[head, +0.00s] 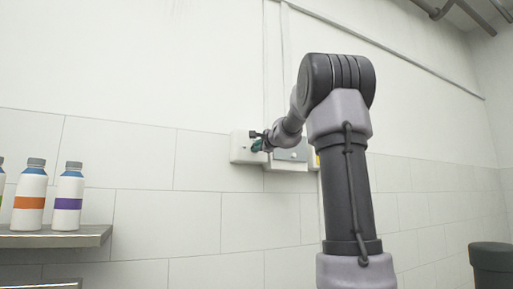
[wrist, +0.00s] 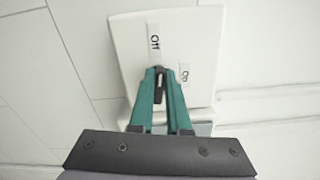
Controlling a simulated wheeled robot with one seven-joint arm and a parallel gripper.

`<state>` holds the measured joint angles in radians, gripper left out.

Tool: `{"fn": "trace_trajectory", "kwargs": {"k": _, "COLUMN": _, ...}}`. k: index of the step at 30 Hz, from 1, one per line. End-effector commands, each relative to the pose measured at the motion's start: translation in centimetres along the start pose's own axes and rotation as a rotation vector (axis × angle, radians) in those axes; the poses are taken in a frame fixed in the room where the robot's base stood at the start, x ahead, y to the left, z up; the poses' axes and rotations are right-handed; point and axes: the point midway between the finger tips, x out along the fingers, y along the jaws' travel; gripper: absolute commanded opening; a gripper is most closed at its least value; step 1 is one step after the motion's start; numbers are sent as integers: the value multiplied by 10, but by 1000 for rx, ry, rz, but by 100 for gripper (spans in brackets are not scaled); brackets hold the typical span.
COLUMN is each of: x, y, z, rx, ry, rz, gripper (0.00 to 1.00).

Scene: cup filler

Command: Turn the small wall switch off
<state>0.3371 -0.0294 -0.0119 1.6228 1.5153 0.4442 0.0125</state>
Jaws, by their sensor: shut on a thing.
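The wall switch is a white box (wrist: 198,50) on the tiled wall, with an "Off" label (wrist: 154,42) and an "On" label (wrist: 184,73). In the head view the white box (head: 240,152) is at the centre, partly behind my arm. My gripper (wrist: 160,76) has teal fingers, and their tips are shut on the small dark switch lever (wrist: 159,95). The lever lies between the two fingers, just below the "Off" label and left of the "On" label. In the head view my gripper (head: 258,145) is small against the box front.
A grey panel (head: 291,154) adjoins the box on the right. Bottles with orange (head: 30,200) and purple (head: 68,203) bands stand on a metal shelf (head: 50,238) at the left. A dark bin (head: 491,268) is at the lower right.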

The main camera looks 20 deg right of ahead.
Motion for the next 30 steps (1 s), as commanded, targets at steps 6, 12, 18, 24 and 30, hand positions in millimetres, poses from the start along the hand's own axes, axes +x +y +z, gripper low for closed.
{"fn": "trace_trajectory", "kwargs": {"k": 6, "x": 0, "y": 3, "z": -1, "rx": -118, "ry": 1, "rz": 3, "gripper": 0}}
{"fn": "trace_trajectory", "kwargs": {"k": 12, "x": 0, "y": 4, "z": -1, "rx": -179, "ry": 0, "rz": 3, "gripper": 0}}
{"fn": "trace_trajectory", "kwargs": {"k": 18, "x": 0, "y": 4, "z": -1, "rx": -202, "ry": 0, "rz": 3, "gripper": 0}}
{"fn": "trace_trajectory", "kwargs": {"k": 24, "x": 0, "y": 4, "z": -1, "rx": -203, "ry": 0, "rz": 4, "gripper": 0}}
{"fn": "trace_trajectory", "kwargs": {"k": 30, "x": 0, "y": 5, "z": -1, "rx": -203, "ry": 0, "rz": 4, "gripper": 34}}
